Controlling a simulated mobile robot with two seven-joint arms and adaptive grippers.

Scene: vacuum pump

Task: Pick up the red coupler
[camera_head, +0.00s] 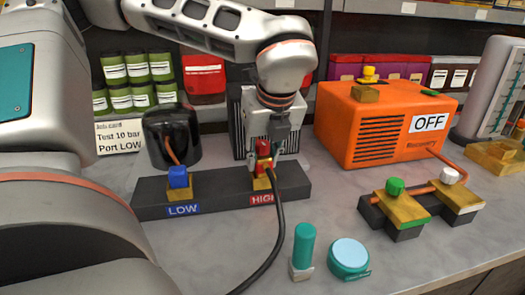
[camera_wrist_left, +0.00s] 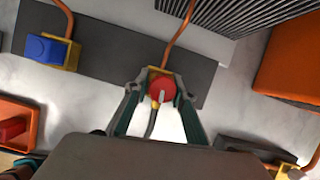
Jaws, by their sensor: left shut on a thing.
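The red coupler (camera_head: 264,148) is at the brass HIGH port (camera_head: 262,183) on the dark manifold block (camera_head: 222,188). A black hose runs from it down toward the front. My left gripper (camera_head: 263,160) reaches down from above and is shut on the coupler. In the left wrist view the round red top of the coupler (camera_wrist_left: 161,88) sits between the two fingertips (camera_wrist_left: 158,90). I cannot tell whether the coupler is still fully seated on the port. My right gripper is not in view.
The blue coupler (camera_head: 178,177) stands at the LOW port. An orange recovery machine (camera_head: 375,125) marked OFF is at the right, with brass valves (camera_head: 403,208) before it. A teal cylinder (camera_head: 304,246) and a round gauge (camera_head: 349,256) stand in front. A job card (camera_head: 122,137) reads "Test 10 bar Port LOW".

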